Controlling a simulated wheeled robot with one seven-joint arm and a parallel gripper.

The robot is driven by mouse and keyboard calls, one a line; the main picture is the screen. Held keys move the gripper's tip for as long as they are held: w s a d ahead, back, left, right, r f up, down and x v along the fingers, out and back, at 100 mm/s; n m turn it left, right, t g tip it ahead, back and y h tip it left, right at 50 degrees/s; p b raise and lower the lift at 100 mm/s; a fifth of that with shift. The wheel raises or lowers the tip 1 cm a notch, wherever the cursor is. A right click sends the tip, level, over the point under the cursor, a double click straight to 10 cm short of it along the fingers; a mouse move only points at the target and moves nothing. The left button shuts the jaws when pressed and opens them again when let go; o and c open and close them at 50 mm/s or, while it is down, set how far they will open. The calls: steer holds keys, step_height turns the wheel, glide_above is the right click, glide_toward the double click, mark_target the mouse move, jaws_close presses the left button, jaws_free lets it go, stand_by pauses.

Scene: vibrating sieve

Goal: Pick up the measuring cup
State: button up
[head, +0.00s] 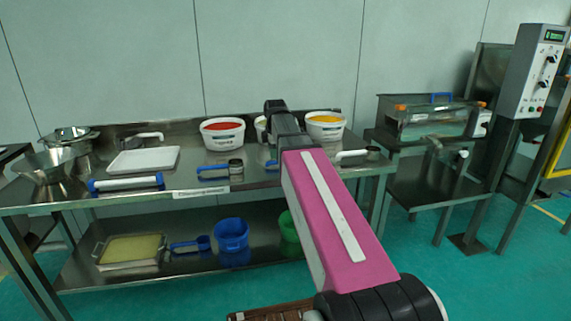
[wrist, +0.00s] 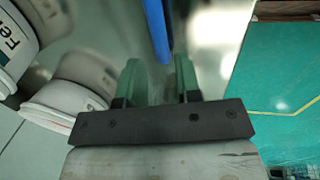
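A blue-handled measuring cup (head: 213,171) with a small dark metal cup lies on the steel table, left of my arm. A bit of blue (head: 272,165) shows beside my arm, mostly hidden by it. A small metal cup with a pale handle (head: 350,155) lies right of my arm. In the wrist view, my gripper (wrist: 159,72) has two green fingers apart with nothing between the tips. A blue bar (wrist: 156,30), seemingly a handle, lies beyond the tips, in line with the gap. Its cup end is not visible. My arm hides the gripper in the head view.
White tubs with red (head: 222,133) and yellow (head: 326,125) contents stand at the back. A white tray (head: 144,160) and metal bowls (head: 55,167) are at left. The lower shelf holds a blue bucket (head: 232,235) and green bucket (head: 288,228). A clear-sided machine (head: 435,121) stands right.

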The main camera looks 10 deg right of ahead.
steer(key=shift+w+f, duration=0.25)
steer(key=shift+f, duration=1.05)
steer(key=shift+w+f, duration=0.25)
steer(key=shift+f, duration=1)
steer(key=shift+c, duration=0.4)
jaws_close()
